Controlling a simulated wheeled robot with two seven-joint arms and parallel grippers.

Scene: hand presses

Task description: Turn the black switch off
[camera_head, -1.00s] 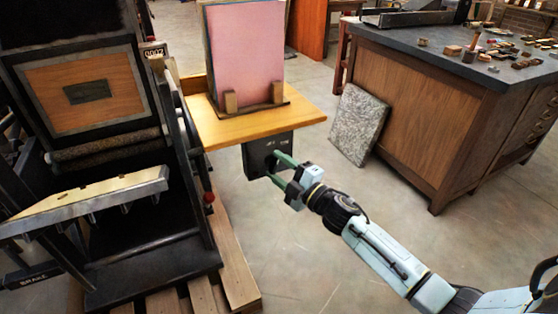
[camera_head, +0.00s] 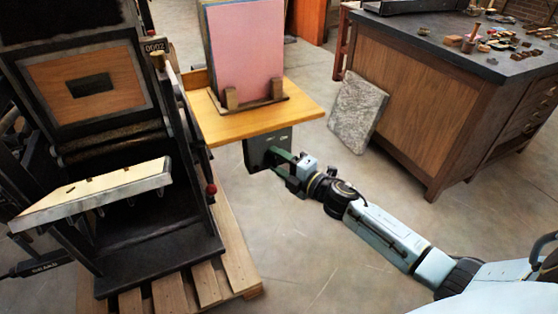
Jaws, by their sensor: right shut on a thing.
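A black switch box (camera_head: 255,149) hangs under the front edge of a small wooden shelf, with small light marks near its top. My right gripper (camera_head: 274,159) reaches in from the right, with its green fingers at the box's front face. The fingers are close together and shut on a part of the switch. They hide that part, so its position cannot be made out. My left gripper is not in view.
The wooden shelf (camera_head: 303,109) holds upright pink sheets (camera_head: 245,50) above the box. A black hand press (camera_head: 150,258) on a wooden pallet (camera_head: 240,262) stands at left. A stone slab (camera_head: 357,112) leans on a brown cabinet (camera_head: 420,120). The floor in front is clear.

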